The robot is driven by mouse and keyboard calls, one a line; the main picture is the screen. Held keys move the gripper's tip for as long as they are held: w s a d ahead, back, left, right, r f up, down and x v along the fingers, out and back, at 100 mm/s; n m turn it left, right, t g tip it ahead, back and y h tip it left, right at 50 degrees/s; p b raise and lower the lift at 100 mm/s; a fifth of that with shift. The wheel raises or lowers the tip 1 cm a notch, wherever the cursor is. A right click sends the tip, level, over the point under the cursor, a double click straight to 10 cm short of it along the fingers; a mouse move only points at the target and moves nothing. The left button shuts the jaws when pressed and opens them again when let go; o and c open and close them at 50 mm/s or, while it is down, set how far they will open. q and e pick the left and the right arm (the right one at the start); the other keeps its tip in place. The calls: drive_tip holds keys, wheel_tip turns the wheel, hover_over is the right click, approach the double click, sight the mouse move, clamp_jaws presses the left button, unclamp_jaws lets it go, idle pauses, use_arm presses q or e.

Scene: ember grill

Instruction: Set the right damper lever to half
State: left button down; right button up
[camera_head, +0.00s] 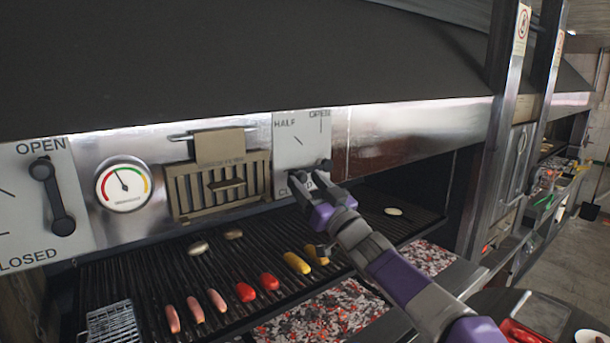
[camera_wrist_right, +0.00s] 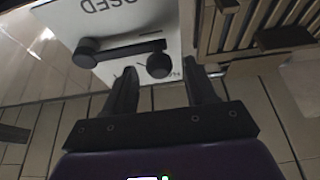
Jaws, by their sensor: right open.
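The right damper lever (camera_wrist_right: 124,54) is a black bar with a round knob at each end, on a white plate (camera_head: 298,150) marked HALF and OPEN. In the head view, the lower lettering is partly covered by my right gripper. The lever lies roughly level, near the CLOSED lettering, which is upside down in the right wrist view. My right gripper (camera_head: 309,190) is open in front of the plate. In the right wrist view, one lever knob (camera_wrist_right: 159,66) appears between its fingertips (camera_wrist_right: 163,75); contact cannot be told. My left gripper is out of view.
Left of the plate are a brass vent (camera_head: 220,184), a round gauge (camera_head: 123,188) and the left damper lever (camera_head: 52,197), near OPEN. Sausages and peppers lie on the grill grate (camera_head: 140,270) below, above embers (camera_head: 325,312). A dark hood (camera_head: 240,60) overhangs the panel.

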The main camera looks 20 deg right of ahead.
drive_tip(key=shift+w+a+r, duration=0.2)
drive_tip(key=shift+w+r, duration=0.05)
drive_tip(key=shift+w, duration=0.35)
clamp_jaws()
